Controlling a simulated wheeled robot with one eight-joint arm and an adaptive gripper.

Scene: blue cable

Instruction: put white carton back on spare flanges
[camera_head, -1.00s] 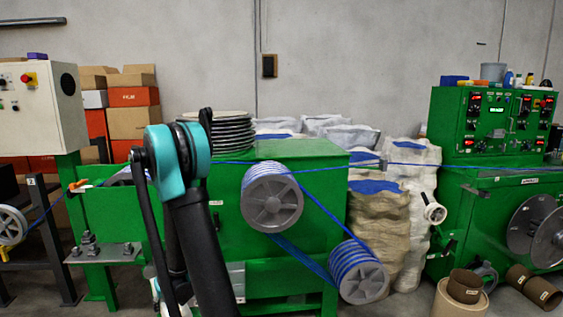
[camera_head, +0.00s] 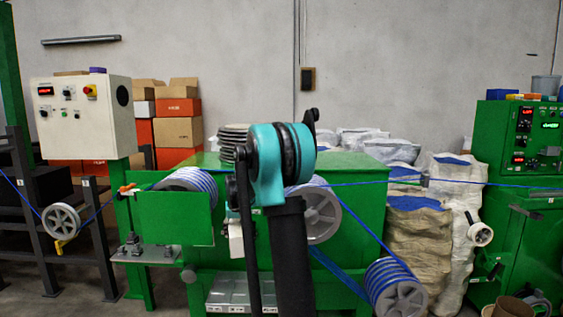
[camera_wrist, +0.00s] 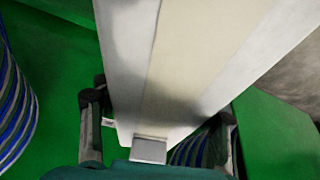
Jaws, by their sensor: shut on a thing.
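A white carton (camera_wrist: 125,40) with a beige band along its face fills the upper middle of the wrist view. My gripper (camera_wrist: 163,100) is shut on it, one finger on each side; its far end is out of frame. The spare flanges (camera_head: 233,132), a stack of grey discs, sit on the green machine top in the head view, partly hidden behind my arm. In that view my arm hides most of the gripper. A small white patch shows beside the arm, but I cannot tell if it is the carton.
Blue-wound spools (camera_head: 323,215) sit along the front of the green machine (camera_head: 350,165), with a taut blue cable (camera_head: 460,182) running across. A control box (camera_head: 80,118) stands at left. Stacked cardboard boxes (camera_head: 178,131) and filled sacks (camera_head: 420,235) stand behind and right.

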